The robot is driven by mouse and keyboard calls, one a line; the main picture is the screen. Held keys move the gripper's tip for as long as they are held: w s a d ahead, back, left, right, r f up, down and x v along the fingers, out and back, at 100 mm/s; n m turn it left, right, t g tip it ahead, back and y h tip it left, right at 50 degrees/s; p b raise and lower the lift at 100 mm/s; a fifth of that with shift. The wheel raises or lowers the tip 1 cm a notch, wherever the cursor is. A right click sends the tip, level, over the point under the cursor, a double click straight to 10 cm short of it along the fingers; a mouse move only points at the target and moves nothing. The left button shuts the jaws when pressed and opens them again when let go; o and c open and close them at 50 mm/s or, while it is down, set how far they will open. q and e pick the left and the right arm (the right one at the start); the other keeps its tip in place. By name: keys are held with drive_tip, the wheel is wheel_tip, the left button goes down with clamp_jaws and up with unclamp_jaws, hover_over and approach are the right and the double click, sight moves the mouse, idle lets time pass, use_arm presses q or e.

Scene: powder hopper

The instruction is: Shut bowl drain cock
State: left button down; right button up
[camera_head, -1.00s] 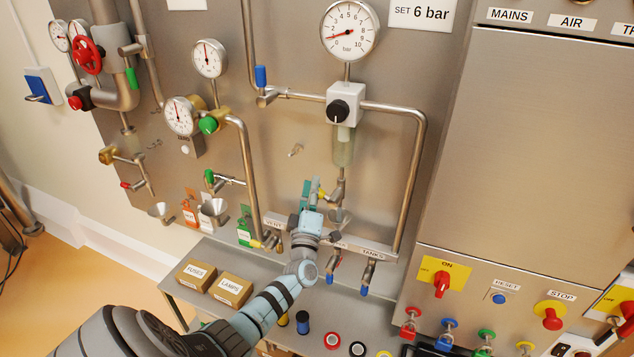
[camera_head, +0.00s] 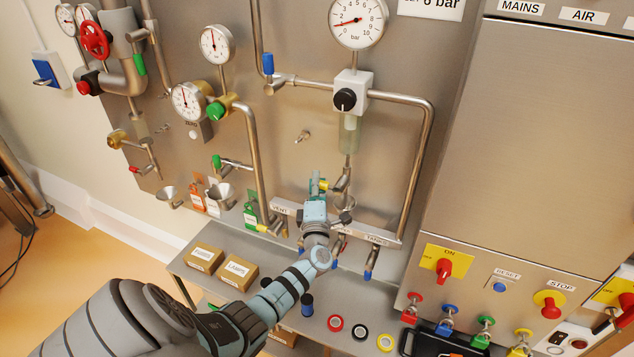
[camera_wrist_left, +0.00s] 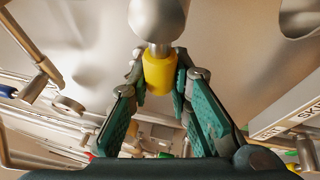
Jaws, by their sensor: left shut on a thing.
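The filter bowl (camera_head: 349,136) is a clear, greenish cylinder below the regulator with its black knob. Its drain cock (camera_head: 343,180) is a small metal valve under the bowl, with a yellow-sleeved lever (camera_head: 326,187) pointing to the left. My left gripper (camera_head: 317,182) is at this lever, in front of the panel. In the left wrist view, the yellow sleeve (camera_wrist_left: 160,72) sits between the tips of the green-padded fingers, which are shut on it. The gripper partly covers the lever in the head view. My right gripper is not in view.
A small funnel (camera_head: 346,203) sits just below the cock. The labelled rail (camera_head: 380,238) with blue-handled valves runs beneath. Pipes stand on both sides. A shelf (camera_head: 215,290) with cardboard boxes lies below; the panel left of the bowl is mostly clear.

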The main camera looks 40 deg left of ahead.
use_arm(q)
drive_tip(key=shift+f, duration=0.1)
drive_tip(key=c, duration=1.5)
unclamp_jaws()
drive_tip(key=shift+o, duration=0.2)
drive_tip(key=v, duration=1.2)
